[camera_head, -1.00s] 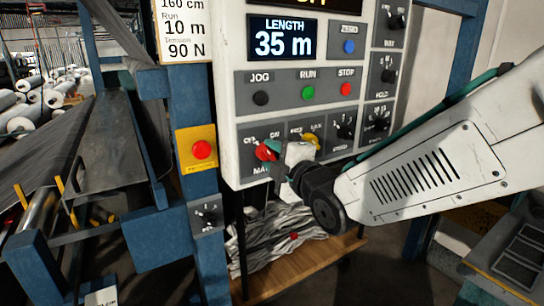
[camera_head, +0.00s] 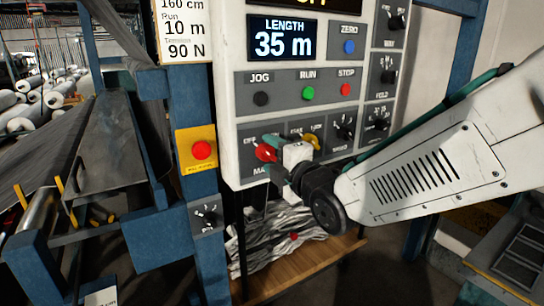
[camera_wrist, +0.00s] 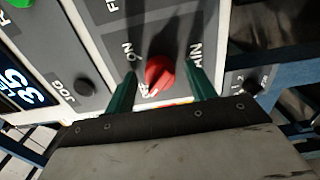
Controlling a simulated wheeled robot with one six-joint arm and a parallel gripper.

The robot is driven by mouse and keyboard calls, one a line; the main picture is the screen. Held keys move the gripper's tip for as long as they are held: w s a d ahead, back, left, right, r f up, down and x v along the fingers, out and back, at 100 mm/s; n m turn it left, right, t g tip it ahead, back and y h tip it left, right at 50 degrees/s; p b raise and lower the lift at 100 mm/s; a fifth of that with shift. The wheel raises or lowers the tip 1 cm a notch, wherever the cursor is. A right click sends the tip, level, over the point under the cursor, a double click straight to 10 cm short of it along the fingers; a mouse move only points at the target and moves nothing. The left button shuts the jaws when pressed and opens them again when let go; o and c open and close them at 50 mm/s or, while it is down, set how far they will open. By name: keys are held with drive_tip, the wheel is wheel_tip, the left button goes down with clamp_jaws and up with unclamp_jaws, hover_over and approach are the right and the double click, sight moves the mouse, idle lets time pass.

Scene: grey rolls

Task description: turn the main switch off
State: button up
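The main switch is a red knob (camera_head: 265,153) at the lower left of the grey control panel, above the label MAIN. It also shows in the wrist view (camera_wrist: 159,72), with ON and OFF printed beside it. Its handle appears to lean toward OFF, but its exact angle is hard to read. My gripper (camera_head: 270,148) is at the switch. In the wrist view, my gripper's two green fingers (camera_wrist: 161,88) stand apart on either side of the knob, with visible gaps. The fingers partly hide the knob's surroundings in the head view.
A yellow selector (camera_head: 312,141) is close to the right of my gripper. Jog, run and stop buttons sit above. A red button on a yellow plate (camera_head: 202,150) is on the blue post at left. A wooden shelf (camera_head: 325,258) with crumpled grey material is below.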

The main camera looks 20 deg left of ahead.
drive_tip(key=v, duration=0.7)
drive_tip(key=shift+s+d, duration=0.25)
idle(0.3)
wheel_tip(320, 180, down, 7)
drive_tip(key=d+m+g+h, duration=0.2)
drive_tip(key=m+h, duration=0.2)
drive_tip(key=m, duration=0.1)
drive_tip(key=s+d+f+m+g+h, duration=0.2)
drive_tip(key=d+f+m+h, duration=0.15)
drive_tip(key=d, duration=0.25)
drive_tip(key=s+d+f+m+g+h, duration=0.1)
drive_tip(key=d+f+m+h, duration=0.1)
drive_tip(key=d+m, duration=0.3)
drive_tip(key=s+d+r+m+g+h, duration=0.2)
drive_tip(key=s+d+m, duration=0.5)
drive_tip(key=d, duration=0.5)
drive_tip(key=s+d+r+m+g+h, duration=0.2)
drive_tip(key=s+d+m, duration=0.5)
drive_tip(key=s+d, duration=0.4)
drive_tip(key=d+r+g, duration=0.1)
drive_tip(key=d, duration=0.1)
drive_tip(key=shift+s+d+r, duration=0.2)
drive_tip(key=shift+d+r, duration=0.05)
drive_tip(key=shift+r, duration=0.05)
